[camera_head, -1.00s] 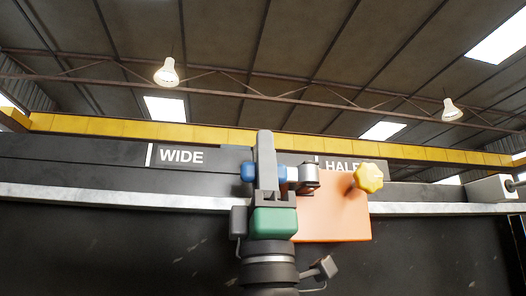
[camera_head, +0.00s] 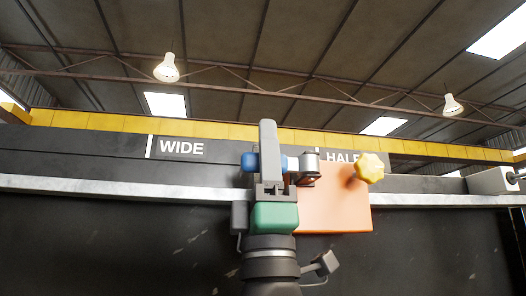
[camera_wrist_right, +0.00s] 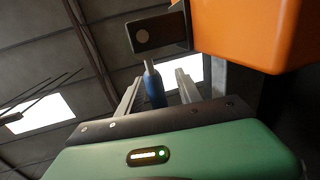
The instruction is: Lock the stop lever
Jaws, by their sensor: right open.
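The stop is an orange block (camera_head: 335,212) on the pale rail, with a yellow star knob (camera_head: 369,168) at its upper right. Its lever has a blue handle (camera_head: 249,162) pointing left from a metal pivot (camera_head: 308,166). My right gripper (camera_head: 268,150) comes up from below, with a finger crossing in front of the handle. In the right wrist view the blue handle (camera_wrist_right: 153,86) lies between the two open fingers (camera_wrist_right: 158,88), nearer the left one. The orange block (camera_wrist_right: 250,35) fills the upper right there. My left gripper is not in view.
The pale rail (camera_head: 110,191) runs across the dark panel. Labels WIDE (camera_head: 181,148) and HALF (camera_head: 340,158) sit above it, HALF partly covered by the knob. A grey end block (camera_head: 492,181) stands at the right. The rail left of the gripper is clear.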

